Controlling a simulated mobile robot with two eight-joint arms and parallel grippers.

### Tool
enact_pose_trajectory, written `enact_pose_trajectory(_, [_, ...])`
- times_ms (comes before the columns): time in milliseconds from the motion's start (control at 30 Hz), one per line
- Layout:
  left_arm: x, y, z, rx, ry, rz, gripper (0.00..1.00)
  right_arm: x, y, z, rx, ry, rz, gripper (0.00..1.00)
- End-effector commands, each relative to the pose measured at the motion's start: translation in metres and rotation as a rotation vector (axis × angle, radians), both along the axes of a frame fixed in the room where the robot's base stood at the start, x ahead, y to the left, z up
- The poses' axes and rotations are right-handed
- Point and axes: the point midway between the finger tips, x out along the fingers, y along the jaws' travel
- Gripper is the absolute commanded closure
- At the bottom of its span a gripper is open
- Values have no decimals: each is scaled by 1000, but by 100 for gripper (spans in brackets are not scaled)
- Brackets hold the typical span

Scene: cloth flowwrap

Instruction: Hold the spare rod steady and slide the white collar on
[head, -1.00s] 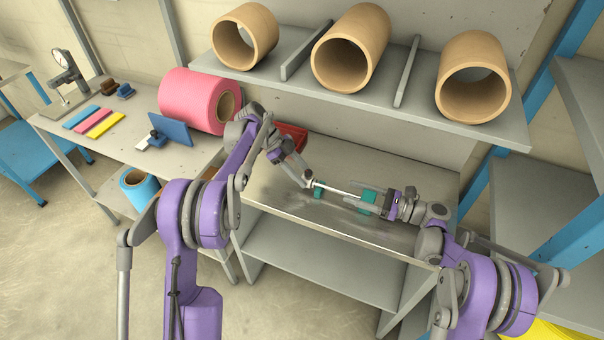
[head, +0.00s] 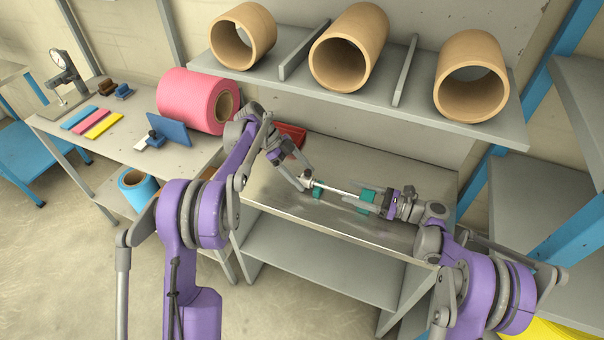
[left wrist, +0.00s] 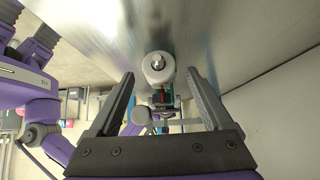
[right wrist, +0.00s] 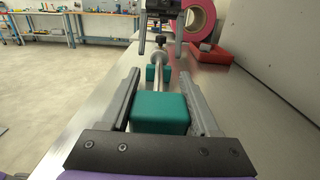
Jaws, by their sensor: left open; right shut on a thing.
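The spare rod (head: 337,190) is a thin pale bar lying level above the metal bench. The near teal block (right wrist: 160,113) sits at its right end, the smaller far teal block (right wrist: 151,73) towards its left end. The white collar (left wrist: 158,76) sits at the rod's left end, with a grey rod tip showing in its hole; it also shows in the right wrist view (right wrist: 158,58). My left gripper (left wrist: 160,80) is open, its fingers apart on both sides of the collar. My right gripper (right wrist: 163,75) is shut on the near teal block, a finger along each side.
A shelf (head: 350,99) with cardboard tubes hangs above the back. The front of the metal bench top (head: 275,195) is clear.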

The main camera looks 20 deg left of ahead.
Motion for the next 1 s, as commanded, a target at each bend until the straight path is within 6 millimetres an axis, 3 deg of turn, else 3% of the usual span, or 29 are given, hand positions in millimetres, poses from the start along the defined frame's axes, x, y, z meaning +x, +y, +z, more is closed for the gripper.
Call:
enact_pose_trajectory(267, [1, 13, 13, 1, 0, 3, 17, 0, 0, 0, 0, 0, 0, 100])
enact_pose_trajectory(700, [4, 71, 76, 1, 1, 1, 17, 0, 0, 0, 0, 0, 0, 100])
enact_pose_trajectory(1000, [4, 82, 88, 0, 0, 0, 17, 0, 0, 0, 0, 0, 0, 100])
